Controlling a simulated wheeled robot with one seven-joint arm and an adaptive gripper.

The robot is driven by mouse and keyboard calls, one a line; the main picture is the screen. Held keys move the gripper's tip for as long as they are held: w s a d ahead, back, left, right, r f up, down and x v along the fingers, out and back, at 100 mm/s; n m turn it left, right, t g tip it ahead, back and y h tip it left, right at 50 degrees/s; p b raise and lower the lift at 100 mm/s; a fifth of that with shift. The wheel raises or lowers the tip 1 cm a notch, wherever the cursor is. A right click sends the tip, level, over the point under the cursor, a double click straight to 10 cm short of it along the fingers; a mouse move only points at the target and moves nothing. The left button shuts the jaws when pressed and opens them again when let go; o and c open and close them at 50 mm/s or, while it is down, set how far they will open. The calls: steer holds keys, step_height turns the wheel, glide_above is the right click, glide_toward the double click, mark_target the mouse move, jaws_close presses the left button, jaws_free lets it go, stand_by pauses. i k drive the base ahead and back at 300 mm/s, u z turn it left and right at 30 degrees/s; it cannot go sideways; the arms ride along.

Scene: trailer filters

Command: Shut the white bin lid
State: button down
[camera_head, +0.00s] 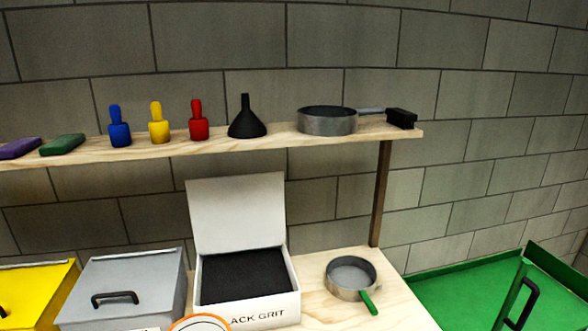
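The white bin (250,304) stands on the lower wooden shelf, with dark lettering ending in "ACK GRIT" on its front. Its white lid (239,214) is open and stands nearly upright at the back edge, leaning slightly back. Black grit (242,275) shows inside the bin. The lower left part of the bin's front is hidden behind a white round part with an orange ring at the bottom edge. My gripper is not in view.
A grey bin (132,278) with its lid shut stands close on the left, then a yellow bin (38,290). A pan (351,276) with a green handle sits right. The upper shelf (300,138) with bottles, funnel and sieve runs above. A green container (470,290) is far right.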

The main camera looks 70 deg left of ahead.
mark_target(245, 211)
steer(key=i, duration=0.4)
steer(key=u, duration=2.35)
